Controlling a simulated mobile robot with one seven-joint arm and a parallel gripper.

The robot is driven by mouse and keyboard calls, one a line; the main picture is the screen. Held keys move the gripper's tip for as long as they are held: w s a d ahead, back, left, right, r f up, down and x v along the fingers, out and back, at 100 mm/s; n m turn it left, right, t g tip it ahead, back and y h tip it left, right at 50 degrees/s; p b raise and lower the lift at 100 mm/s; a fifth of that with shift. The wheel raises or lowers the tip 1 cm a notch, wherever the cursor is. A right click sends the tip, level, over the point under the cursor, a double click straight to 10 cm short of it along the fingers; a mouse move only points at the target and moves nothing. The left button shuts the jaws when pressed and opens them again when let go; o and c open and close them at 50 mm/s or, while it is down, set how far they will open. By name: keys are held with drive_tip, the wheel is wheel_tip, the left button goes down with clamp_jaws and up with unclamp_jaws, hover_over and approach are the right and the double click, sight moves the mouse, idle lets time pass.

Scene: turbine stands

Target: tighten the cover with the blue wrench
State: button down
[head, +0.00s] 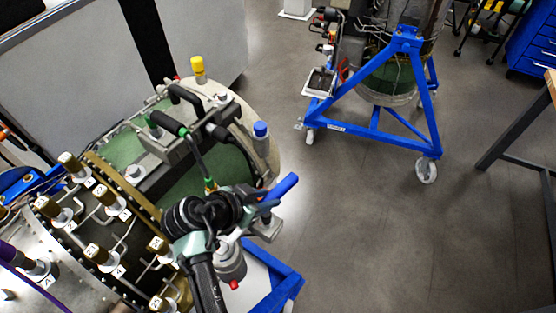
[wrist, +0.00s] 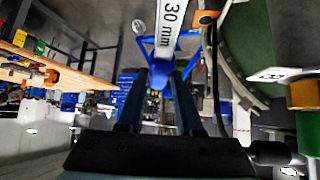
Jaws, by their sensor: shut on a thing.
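My gripper (head: 268,203) is shut on the blue wrench (head: 284,187), beside the near right edge of the turbine (head: 205,175). In the head view a short blue length of the wrench sticks out up and right. In the wrist view the wrench (wrist: 160,76) lies between the two dark fingers, with a white strip marked "30 mm" running to the top edge. Which part is the cover is unclear. A blue cap (head: 261,130) and a yellow cap (head: 198,65) stand upright on the turbine, apart from my gripper. The wrench's working end is not clearly visible.
Several brass-coloured fittings (head: 103,255) with lettered tags stand at left. Hoses and pipes crowd the turbine. A second blue wheeled stand (head: 375,130) is at the back. A table (head: 520,125) stands at far right. The floor (head: 380,235) between is clear.

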drive_tip(key=r, duration=0.2)
drive_tip(key=w+r, duration=0.1)
drive_tip(key=shift+w+a+m, duration=0.1)
drive_tip(key=shift+a+m, duration=0.2)
drive_tip(key=shift+m, duration=0.1)
wheel_tip(320, 180, down, 5)
drive_tip(key=b, duration=0.3)
drive_tip(key=shift+r, duration=0.2)
drive_tip(key=shift+r+h, duration=0.1)
drive_tip(key=shift+h, duration=0.2)
drive_tip(key=shift+f+b, duration=0.4)
drive_tip(key=shift+f, duration=0.2)
